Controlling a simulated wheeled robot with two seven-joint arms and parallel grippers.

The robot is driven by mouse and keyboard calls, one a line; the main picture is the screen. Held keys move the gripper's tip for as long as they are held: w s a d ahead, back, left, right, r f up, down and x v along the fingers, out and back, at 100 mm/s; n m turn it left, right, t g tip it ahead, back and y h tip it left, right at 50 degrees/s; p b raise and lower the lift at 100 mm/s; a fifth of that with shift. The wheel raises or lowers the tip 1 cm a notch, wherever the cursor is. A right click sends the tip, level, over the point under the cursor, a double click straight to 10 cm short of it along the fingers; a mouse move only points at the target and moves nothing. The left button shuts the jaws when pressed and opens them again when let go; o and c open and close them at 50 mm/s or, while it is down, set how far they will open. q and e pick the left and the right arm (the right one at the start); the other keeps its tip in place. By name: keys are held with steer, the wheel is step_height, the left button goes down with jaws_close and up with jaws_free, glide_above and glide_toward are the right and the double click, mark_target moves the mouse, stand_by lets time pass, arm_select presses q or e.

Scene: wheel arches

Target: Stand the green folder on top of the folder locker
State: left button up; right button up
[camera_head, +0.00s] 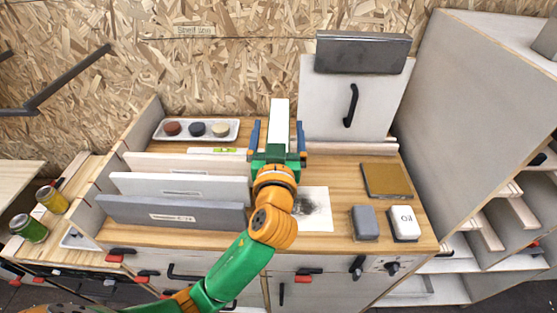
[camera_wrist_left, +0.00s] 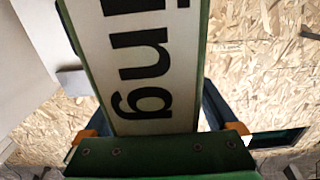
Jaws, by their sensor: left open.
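The green folder shows its white spine label (camera_head: 279,113) in the head view. In the left wrist view the folder (camera_wrist_left: 150,70) has green edges and large black letters "ing". My left gripper (camera_head: 278,128) is open, with its blue fingers on either side of the folder; its grip is not closed. What the folder rests on is hidden behind the gripper. The folder locker appears to be the pale cabinet (camera_head: 325,108) with a black handle, just right of the gripper. A dark grey block (camera_head: 363,55) is at its top. My right gripper is out of view.
Upright panels (camera_head: 180,187) stand left on the wooden worktop. A dark-smudged sheet (camera_head: 314,205), a grey block (camera_head: 364,222), a white "Oil" block (camera_head: 404,222) and a brown plate (camera_head: 386,181) lie right. A tall grey shelf unit (camera_head: 460,100) borders the right.

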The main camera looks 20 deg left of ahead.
arm_select(q)
steer(key=shift+s+d, duration=0.15)
steer(key=shift+s, duration=0.05)
steer(key=c, duration=0.7)
steer(key=shift+r, duration=0.1)
jaws_close()
steer(key=shift+w, duration=0.1)
